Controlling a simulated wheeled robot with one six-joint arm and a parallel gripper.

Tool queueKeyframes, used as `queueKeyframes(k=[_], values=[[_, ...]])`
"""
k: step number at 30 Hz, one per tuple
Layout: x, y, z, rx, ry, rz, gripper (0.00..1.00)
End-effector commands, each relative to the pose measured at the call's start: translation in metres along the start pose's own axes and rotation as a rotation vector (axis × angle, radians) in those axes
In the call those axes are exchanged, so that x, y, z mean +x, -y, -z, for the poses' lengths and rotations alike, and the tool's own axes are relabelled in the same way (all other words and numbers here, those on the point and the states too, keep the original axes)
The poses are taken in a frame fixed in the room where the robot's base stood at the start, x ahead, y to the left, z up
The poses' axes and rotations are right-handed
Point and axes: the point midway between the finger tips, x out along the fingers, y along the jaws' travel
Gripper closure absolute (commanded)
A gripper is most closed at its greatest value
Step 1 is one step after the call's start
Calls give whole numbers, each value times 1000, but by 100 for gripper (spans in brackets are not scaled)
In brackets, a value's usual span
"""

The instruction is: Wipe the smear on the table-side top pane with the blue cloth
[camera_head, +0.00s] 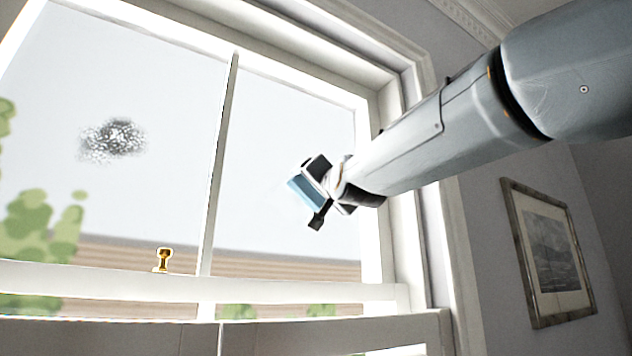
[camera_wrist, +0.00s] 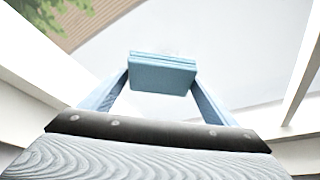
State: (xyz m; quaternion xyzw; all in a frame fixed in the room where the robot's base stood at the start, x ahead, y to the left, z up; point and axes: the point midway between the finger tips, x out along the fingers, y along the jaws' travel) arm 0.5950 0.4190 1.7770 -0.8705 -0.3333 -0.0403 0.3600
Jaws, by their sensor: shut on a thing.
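My gripper (camera_head: 318,192) is shut on the blue cloth (camera_head: 304,191), a folded pad held between its fingers. The cloth also shows between the fingertips in the wrist view (camera_wrist: 162,73). In the head view they are in front of the right top pane (camera_head: 290,140). I cannot tell whether the cloth touches the glass. A dark speckled smear (camera_head: 113,140) is on the left top pane (camera_head: 150,60), to the left of my gripper and across the upright glazing bar. No smear shows on the right pane in the head view.
The white upright glazing bar (camera_head: 222,160) stands between the two panes. A brass latch (camera_head: 162,260) rises from the white meeting rail (camera_head: 110,278) below. The white window frame (camera_head: 400,180) is close to my arm. A framed picture (camera_head: 549,254) hangs on the right wall.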

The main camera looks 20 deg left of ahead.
Motion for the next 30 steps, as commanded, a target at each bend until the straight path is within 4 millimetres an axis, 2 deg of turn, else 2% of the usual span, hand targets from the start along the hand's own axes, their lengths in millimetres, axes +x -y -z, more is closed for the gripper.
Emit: queueKeyframes(k=[19, 30], values=[[-8, 30, -19, 1, 3, 0, 37], [-10, 31, -22, 0, 0, -1, 37]])
